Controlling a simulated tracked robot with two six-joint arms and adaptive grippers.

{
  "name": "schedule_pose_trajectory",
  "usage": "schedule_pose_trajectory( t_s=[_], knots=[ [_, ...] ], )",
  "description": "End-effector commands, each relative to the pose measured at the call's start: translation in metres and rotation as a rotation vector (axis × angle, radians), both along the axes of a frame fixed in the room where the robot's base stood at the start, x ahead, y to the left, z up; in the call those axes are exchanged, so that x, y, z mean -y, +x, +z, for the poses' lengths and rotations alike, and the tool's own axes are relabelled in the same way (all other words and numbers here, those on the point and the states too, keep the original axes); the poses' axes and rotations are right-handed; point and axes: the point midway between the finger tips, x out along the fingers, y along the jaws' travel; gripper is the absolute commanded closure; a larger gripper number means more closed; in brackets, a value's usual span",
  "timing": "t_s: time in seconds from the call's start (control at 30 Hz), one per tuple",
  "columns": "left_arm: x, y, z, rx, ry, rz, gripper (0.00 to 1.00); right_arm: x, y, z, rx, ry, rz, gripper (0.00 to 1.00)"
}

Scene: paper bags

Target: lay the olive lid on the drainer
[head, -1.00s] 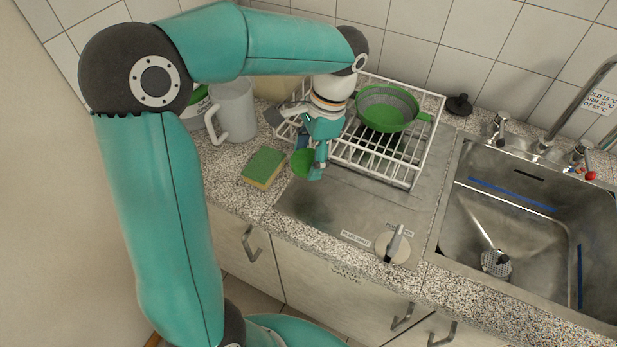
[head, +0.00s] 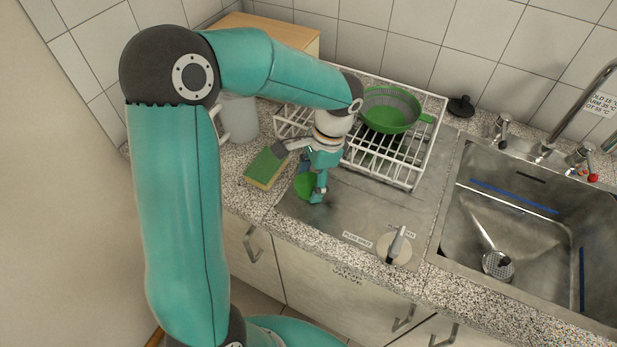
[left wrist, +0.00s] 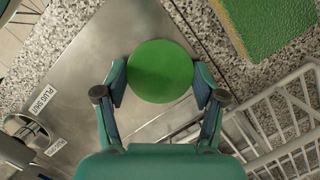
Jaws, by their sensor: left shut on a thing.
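The olive lid shows as a flat green disc (head: 305,187) in the head view and as a full round face (left wrist: 160,70) in the left wrist view. My left gripper (head: 318,196) is shut on the lid, with its fingers (left wrist: 160,84) at opposite edges. The lid is over the left end of the steel drainer plate (head: 350,212), close to its surface; I cannot tell whether it touches. The drainer also shows in the left wrist view (left wrist: 90,75). The gripper hides part of the lid in the head view. My right gripper is not in view.
A green and yellow sponge (head: 265,169) lies left of the lid. A white wire rack (head: 432,135) holding a green colander (head: 388,108) stands behind. A grey jug (head: 241,118) is at the back left. The sink (head: 535,240) lies right; the drainer's middle is bare.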

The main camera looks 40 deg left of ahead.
Motion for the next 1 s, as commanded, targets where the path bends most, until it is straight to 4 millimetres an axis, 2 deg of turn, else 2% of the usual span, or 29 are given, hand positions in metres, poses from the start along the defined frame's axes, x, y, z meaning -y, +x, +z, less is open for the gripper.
schedule_pose_trajectory(
  t_s=[0.03, 0.17, 0.47, 0.63, 0.77, 1.0],
  knots=[
    [0.000, 0.000, -0.001, 0.000, 0.000, 0.000, 0.28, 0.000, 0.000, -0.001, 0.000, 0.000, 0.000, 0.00],
    [0.000, 0.000, -0.001, -0.001, 0.000, -0.001, 0.06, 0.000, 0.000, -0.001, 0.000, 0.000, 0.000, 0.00],
    [0.000, 0.000, -0.001, -0.001, 0.000, -0.001, 0.06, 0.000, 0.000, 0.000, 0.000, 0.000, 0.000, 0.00],
    [0.001, 0.001, 0.007, 0.001, 0.000, 0.000, 0.06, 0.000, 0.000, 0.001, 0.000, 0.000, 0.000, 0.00],
    [0.002, 0.006, 0.023, 0.004, 0.001, -0.002, 0.06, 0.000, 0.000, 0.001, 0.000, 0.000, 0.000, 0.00],
    [0.008, 0.017, 0.071, 0.005, 0.001, -0.002, 0.06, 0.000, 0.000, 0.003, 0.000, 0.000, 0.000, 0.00]
  ],
)
